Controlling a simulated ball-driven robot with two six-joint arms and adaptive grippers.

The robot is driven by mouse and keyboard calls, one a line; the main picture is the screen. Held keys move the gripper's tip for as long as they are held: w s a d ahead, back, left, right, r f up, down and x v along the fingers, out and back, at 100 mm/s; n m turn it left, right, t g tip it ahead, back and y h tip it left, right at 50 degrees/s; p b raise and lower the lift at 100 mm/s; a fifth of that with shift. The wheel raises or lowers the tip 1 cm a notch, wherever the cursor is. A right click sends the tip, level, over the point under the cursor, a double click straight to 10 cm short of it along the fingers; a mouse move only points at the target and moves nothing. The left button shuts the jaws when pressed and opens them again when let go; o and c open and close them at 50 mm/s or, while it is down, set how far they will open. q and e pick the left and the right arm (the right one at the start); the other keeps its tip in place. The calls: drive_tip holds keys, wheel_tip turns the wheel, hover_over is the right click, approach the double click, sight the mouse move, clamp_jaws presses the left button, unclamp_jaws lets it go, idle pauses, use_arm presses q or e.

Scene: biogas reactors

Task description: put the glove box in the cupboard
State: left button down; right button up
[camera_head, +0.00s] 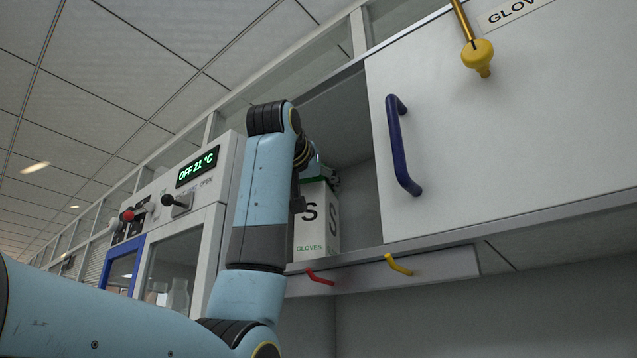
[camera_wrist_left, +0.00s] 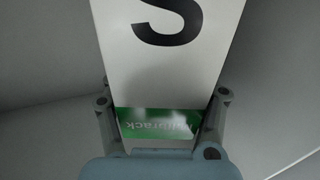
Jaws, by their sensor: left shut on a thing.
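The glove box (camera_head: 318,228) is a white carton with a black S, the word GLOVES and a green top edge. It stands upright in the open left part of the wall cupboard (camera_head: 362,196). My left gripper (camera_head: 318,178) is at the top of the box, partly hidden by my arm. In the left wrist view the two fingers are shut on the box (camera_wrist_left: 178,70) on both sides of its green strip. Whether the box bottom touches the cupboard floor cannot be told. My right gripper is not in view.
A white cupboard door (camera_head: 490,120) with a blue handle (camera_head: 398,145) covers the right side. A yellow-knobbed rod (camera_head: 477,55) hangs before it. Red (camera_head: 320,277) and yellow (camera_head: 398,265) hooks stick out below.

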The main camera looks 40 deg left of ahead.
use_arm(q)
drive_tip(key=shift+w, duration=0.2)
drive_tip(key=shift+a+f, duration=0.1)
drive_tip(key=shift+f, duration=0.05)
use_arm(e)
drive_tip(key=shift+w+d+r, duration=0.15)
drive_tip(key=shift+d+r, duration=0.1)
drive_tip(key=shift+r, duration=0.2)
use_arm(q)
drive_tip(key=shift+s+f, duration=0.1)
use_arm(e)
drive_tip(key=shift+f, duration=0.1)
use_arm(q)
drive_tip(key=c, duration=0.5)
unclamp_jaws()
drive_tip(key=shift+f, duration=0.1)
drive_tip(key=shift+c, duration=0.2)
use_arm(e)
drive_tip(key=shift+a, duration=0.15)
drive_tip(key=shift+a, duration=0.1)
